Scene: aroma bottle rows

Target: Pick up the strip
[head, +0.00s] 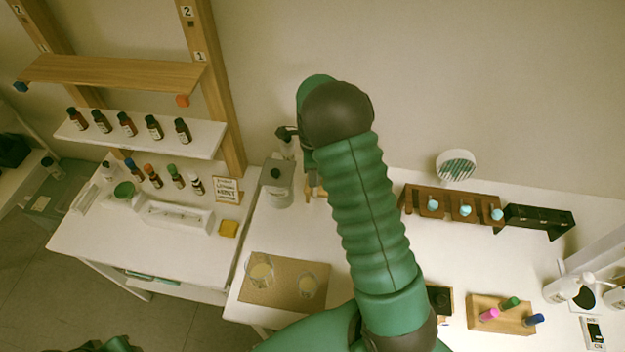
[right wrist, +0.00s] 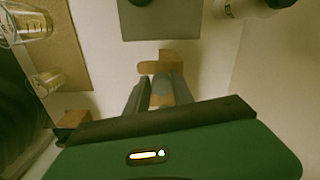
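I cannot pick out a strip for certain. Thin pale lines lie in a white tray (head: 178,217) on the left table in the head view; they are too small to identify. My right gripper (head: 316,188) points down at the back of the right table, just right of a grey canister (head: 277,183), and my forearm partly hides it. In the right wrist view its two grey fingers (right wrist: 155,88) are close together, with a tan wooden piece (right wrist: 174,57) at and beyond their tips. Whether they grip anything is unclear. My left gripper is out of view.
A brown board (head: 268,290) with two glass beakers lies at the right table's front left. A wooden rack (head: 420,201), a black stand (head: 540,219) and a wooden tray (head: 480,308) with coloured-capped vials stand to the right. Bottles line a shelf (head: 200,136) at left.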

